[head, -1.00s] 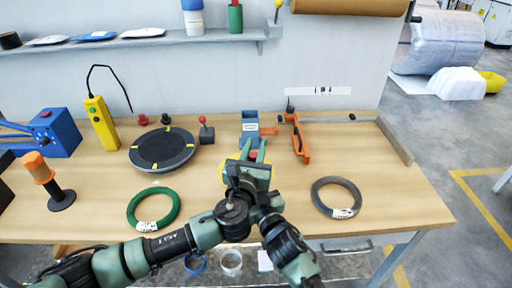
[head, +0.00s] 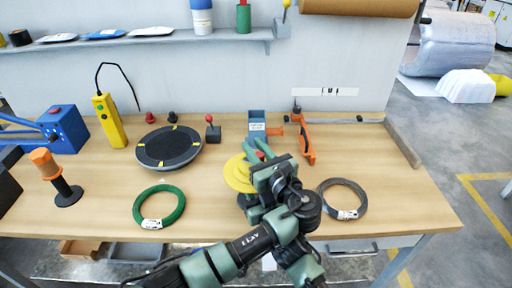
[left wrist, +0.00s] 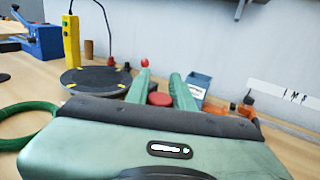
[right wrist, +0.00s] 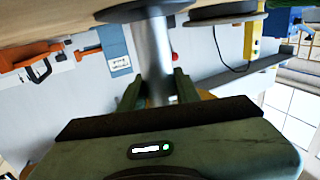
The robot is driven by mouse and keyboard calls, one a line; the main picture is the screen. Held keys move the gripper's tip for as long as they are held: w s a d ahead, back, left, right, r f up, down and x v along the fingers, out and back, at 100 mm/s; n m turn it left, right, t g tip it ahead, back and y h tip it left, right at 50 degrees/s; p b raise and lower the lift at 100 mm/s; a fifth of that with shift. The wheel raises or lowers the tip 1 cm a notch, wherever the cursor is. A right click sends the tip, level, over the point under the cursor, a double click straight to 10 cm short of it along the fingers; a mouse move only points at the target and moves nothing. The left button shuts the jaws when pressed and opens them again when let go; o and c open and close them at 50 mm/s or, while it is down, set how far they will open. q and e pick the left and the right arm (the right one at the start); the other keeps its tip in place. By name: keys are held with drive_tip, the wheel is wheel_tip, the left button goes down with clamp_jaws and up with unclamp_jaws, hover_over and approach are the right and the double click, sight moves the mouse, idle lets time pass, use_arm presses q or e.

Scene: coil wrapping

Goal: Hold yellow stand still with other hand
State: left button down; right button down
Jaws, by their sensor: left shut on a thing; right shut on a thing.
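The yellow stand (head: 238,173) shows in the head view as yellow discs at the middle of the bench, partly hidden by my arm. My left gripper (head: 258,149) is above it, its green fingers around a red knob (left wrist: 159,99) seen in the left wrist view. My right gripper (right wrist: 156,88) is shut on an upright grey post (right wrist: 150,55) with a round base, in the upside-down right wrist view. A bit of yellow shows behind the fingers there. In the head view my right gripper is hidden behind the left one. Whether post and knob are one piece I cannot tell.
A green coil (head: 159,207) lies at left and a grey coil (head: 341,184) at right of the stand. A black turntable (head: 168,148), a blue holder (head: 257,127) and an orange tool (head: 306,138) stand behind. Bare wood lies between the green coil and the stand.

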use_arm(q)
drive_tip(key=shift+a+n+g+y, duration=0.15)
drive_tip(key=shift+n+g+y, duration=0.2)
drive_tip(key=shift+y, duration=0.25)
drive_tip(key=c, duration=1.2)
unclamp_jaws()
drive_tip(key=shift+r, duration=0.1)
wheel_tip(320, 180, up, 10)
use_arm(e)
drive_tip(key=c, duration=0.9)
unclamp_jaws()
drive_tip(key=shift+c, duration=0.2)
